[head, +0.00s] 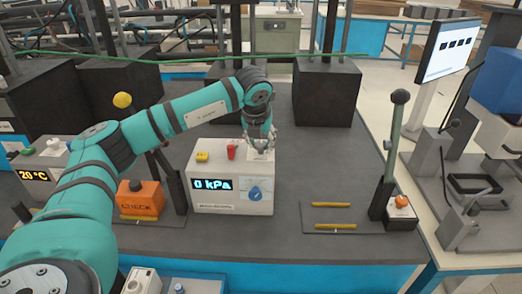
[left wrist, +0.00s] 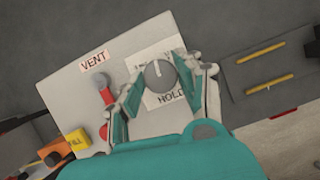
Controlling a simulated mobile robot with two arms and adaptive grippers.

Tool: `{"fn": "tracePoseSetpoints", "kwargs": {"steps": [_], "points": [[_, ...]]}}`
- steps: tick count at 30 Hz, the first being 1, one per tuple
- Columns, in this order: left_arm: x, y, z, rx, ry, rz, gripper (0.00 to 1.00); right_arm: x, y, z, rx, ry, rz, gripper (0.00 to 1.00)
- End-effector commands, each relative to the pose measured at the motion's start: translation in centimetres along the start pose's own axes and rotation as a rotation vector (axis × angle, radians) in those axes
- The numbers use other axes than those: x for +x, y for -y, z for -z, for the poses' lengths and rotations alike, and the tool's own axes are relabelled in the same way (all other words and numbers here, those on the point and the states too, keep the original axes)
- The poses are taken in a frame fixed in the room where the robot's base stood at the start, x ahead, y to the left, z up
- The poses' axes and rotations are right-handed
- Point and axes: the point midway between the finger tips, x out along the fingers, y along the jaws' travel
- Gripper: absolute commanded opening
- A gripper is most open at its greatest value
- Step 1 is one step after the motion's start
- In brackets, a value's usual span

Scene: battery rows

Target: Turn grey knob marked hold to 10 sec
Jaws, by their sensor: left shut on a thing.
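The grey round knob (left wrist: 160,76) shows in the left wrist view on a white plate (left wrist: 172,98) with the word HOLD at its lower edge. A pale pointer line on the knob points up in that view, away from HOLD. Other lettering on the plate is partly covered and I cannot read it. My left gripper (head: 262,144) comes down onto the top of the light grey control box (head: 232,204). In the left wrist view its two fingers are on either side of the knob, shut on it. My right gripper is not in view.
An orange CHECK box (head: 140,199) stands left, a tall lever (head: 393,140) right.

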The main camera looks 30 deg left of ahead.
Motion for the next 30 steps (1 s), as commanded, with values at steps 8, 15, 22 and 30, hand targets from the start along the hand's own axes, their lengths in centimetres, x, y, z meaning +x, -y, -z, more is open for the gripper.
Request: {"fn": "tracePoseSetpoints", "kwargs": {"steps": [8, 15, 22, 30], "points": [[0.2, -0.2, 0.0, 0.237, 0.0, 0.101, 0.04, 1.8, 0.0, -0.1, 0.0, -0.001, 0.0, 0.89], [0.0, -0.3, -0.1, 0.415, 0.001, 0.175, 0.04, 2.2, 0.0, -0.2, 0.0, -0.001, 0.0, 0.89], [0.0, -0.3, -0.1, 0.534, 0.0, 0.223, 0.04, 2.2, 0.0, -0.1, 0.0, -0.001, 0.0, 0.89], [0.0, -0.4, -0.2, 0.599, -0.001, 0.249, 0.04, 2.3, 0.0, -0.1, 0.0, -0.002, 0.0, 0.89]]}}
